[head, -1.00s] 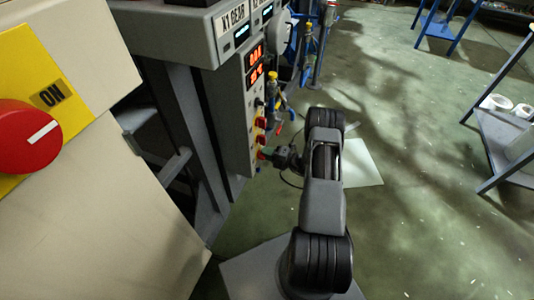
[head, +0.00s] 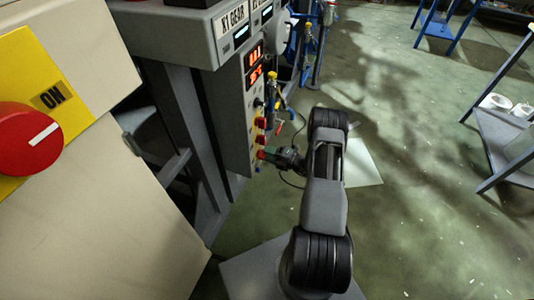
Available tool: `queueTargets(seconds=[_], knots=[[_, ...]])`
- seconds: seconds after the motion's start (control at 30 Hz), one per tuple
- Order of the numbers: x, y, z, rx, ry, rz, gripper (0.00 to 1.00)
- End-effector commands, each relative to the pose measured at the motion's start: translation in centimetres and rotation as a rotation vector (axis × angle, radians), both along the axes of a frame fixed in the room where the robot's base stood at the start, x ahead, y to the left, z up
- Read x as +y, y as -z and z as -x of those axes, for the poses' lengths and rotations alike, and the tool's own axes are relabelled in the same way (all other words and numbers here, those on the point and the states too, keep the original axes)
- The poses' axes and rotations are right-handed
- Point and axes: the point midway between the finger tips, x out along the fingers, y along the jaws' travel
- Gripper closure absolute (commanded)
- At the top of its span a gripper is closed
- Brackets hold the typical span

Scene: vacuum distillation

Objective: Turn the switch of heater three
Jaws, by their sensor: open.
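A grey control panel (head: 233,112) stands left of centre. It carries a column of small red switches, with an upper one (head: 260,123), a middle one (head: 260,139) and a lowest one (head: 261,154). Their labels are too small to read, so I cannot tell which belongs to heater three. My gripper (head: 269,154) is at the lowest red switch, its fingertips close to the panel face. It is open; whether the fingers touch the switch is too small to tell.
A red lit display (head: 254,63) sits above the switches. A large red knob (head: 29,138) on a yellow plate marked ON is at the far left. Blue pipework (head: 307,45) stands behind the panel. Open green floor (head: 420,170) lies to the right, with a shelf (head: 505,140) beyond.

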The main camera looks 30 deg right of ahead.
Motion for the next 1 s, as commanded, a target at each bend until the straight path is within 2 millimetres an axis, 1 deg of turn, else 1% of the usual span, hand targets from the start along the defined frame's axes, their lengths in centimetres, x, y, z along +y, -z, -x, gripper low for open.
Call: queueTargets(seconds=[0.03, 0.3, 0.5, 0.7, 1.0], knots=[[-0.7, -0.1, 0.6, 0.001, 0.005, -0.001, 0.58], [-4.5, -0.1, 4.8, 0.001, 0.007, -0.002, 0.58], [-6.8, -0.1, 7.3, 0.000, 0.005, -0.001, 0.58], [-8.1, -0.1, 8.7, 0.000, 0.003, -0.001, 0.58], [-8.4, 0.0, 9.2, 0.001, 0.002, -0.002, 0.58]])
